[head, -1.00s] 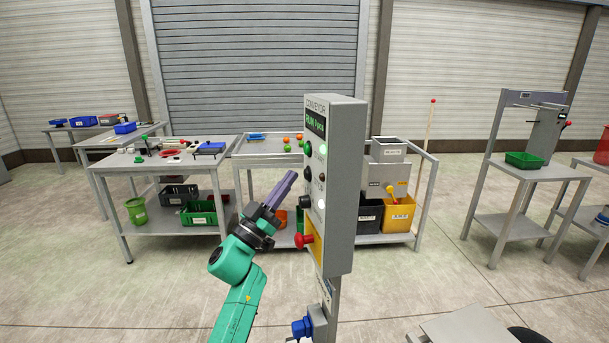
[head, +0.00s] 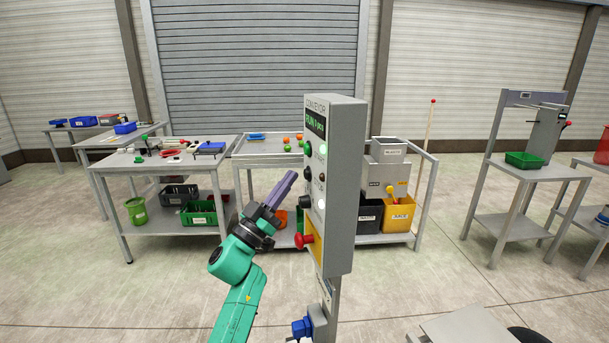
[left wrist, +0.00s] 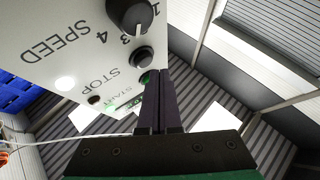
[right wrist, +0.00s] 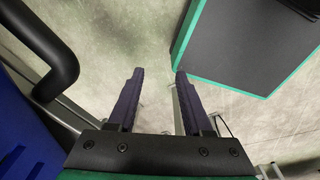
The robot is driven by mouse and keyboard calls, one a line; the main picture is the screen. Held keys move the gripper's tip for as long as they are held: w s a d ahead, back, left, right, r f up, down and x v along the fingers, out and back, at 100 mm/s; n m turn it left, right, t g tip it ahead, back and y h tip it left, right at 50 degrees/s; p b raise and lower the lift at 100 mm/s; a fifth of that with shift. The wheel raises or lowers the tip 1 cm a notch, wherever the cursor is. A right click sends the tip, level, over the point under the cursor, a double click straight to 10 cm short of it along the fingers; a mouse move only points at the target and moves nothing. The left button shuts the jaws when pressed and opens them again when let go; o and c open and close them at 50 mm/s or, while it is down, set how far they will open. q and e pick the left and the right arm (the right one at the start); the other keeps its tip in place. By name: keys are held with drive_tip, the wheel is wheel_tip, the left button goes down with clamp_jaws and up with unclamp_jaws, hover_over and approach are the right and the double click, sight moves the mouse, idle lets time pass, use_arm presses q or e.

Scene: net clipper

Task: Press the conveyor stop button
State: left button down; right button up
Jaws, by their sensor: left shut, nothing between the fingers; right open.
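The grey conveyor control box (head: 341,190) stands upright in the middle of the head view, with a lit green display reading RUN (head: 317,121). On its face are a green start button (head: 308,148), a dark stop button (head: 308,174) below it and a black speed knob (head: 307,200). The left wrist view shows the stop button (left wrist: 140,57) upside down near the STOP lettering. My left gripper (head: 290,174) is shut and empty, its tips just left of the stop button; contact cannot be told. My right gripper (right wrist: 158,72) is open and empty above the floor.
A red mushroom button (head: 304,240) on a yellow plate sits low on the same box, below my left gripper. A blue connector (head: 301,327) is on the post beneath. Tables with bins (head: 184,150) stand behind. The floor at left is clear.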

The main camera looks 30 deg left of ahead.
use_arm(q)
drive_tip(key=shift+w+d, duration=0.3)
drive_tip(key=shift+w, duration=0.05)
drive_tip(key=shift+w+d, duration=0.25)
drive_tip(key=shift+w, duration=0.05)
idle(0.9)
idle(0.4)
drive_tip(key=shift+s+a+p, duration=0.45)
drive_tip(key=shift+s+a, duration=0.1)
drive_tip(key=shift+s, duration=0.1)
drive_tip(key=s+a+p, duration=0.1)
drive_tip(key=s+a, duration=0.2)
drive_tip(key=shift+s+a, duration=0.1)
drive_tip(key=shift+s, duration=0.3)
